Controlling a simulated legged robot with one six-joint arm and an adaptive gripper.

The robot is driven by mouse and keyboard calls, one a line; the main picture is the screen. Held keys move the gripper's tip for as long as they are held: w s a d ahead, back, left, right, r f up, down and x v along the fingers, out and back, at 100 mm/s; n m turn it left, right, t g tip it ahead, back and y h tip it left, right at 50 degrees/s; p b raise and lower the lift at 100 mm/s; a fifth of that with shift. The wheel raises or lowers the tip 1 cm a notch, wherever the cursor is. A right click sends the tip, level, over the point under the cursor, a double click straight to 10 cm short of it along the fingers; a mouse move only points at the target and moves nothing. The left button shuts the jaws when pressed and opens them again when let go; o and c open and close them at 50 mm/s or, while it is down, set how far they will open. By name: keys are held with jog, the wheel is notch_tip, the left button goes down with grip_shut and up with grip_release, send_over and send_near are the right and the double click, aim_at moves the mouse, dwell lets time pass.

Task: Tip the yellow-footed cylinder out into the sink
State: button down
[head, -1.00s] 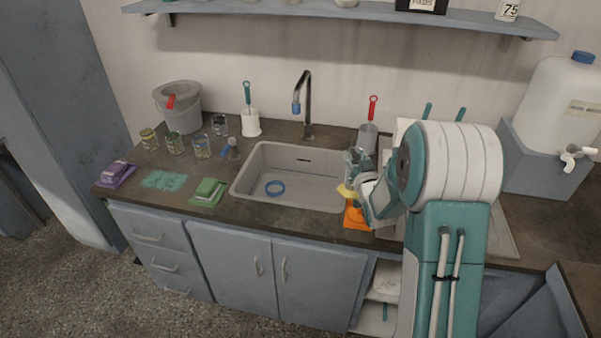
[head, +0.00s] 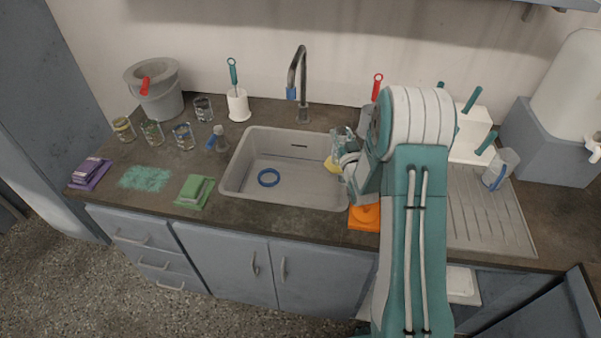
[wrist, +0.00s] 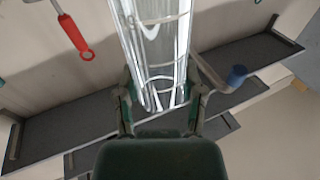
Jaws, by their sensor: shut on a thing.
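My gripper (head: 349,168) is at the right end of the sink (head: 226,180), seen from behind and partly covered by my own arm. It is shut on a clear glass cylinder with a yellow foot (head: 331,164). The foot points left, toward the sink. In the wrist view my gripper (wrist: 161,95) has one finger on each side of the clear cylinder (wrist: 157,40). The cylinder looks tilted, but its exact angle and contents cannot be told. The sink basin holds a blue ring (head: 269,177).
The faucet (head: 303,75) rises behind the sink. Orange mat (head: 364,218) lies at the sink's right front. Several glass beakers (head: 183,136), a green sponge (head: 196,190) and a grey bucket (head: 157,95) stand left. A ribbed drainboard (head: 490,225) with a jug (head: 500,170) is right.

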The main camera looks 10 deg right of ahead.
jog(key=shift+a+r, duration=0.1)
jog(key=shift+a+r+n+y, duration=0.2)
jog(key=shift+a+n+y, duration=0.35)
jog(key=shift+n, duration=0.75)
jog(key=shift+w+a+f+n+g+p, duration=0.1)
jog(key=shift+a+f+n+g+p, duration=0.25)
jog(key=shift+a+n, duration=0.8)
jog(key=shift+w+a+f+n+g+p, duration=0.2)
jog(key=shift+a+f+n, duration=0.35)
jog(key=shift+n, duration=1.15)
jog(key=shift+w+a+f+n+g+p, duration=0.1)
jog(key=shift+a+f+n+g+p, duration=0.25)
jog(key=shift+a+n, duration=0.8)
jog(key=shift+d+n, duration=0.25)
jog(key=shift+n, duration=0.25)
jog(key=shift+a+f+n+g+h+p, duration=0.15)
jog(key=shift+f+n+g+h+p, duration=0.2)
jog(key=shift+f+n+p, duration=1)
jog(key=shift+w+a+f+n, duration=0.1)
jog(key=shift+a+f+n, duration=0.2)
jog(key=shift+a+n, duration=0.55)
jog(key=shift+f+n+g+h+p, duration=0.3)
jog(key=shift+f+n+p, duration=0.45)
jog(key=shift+f+n, duration=0.65)
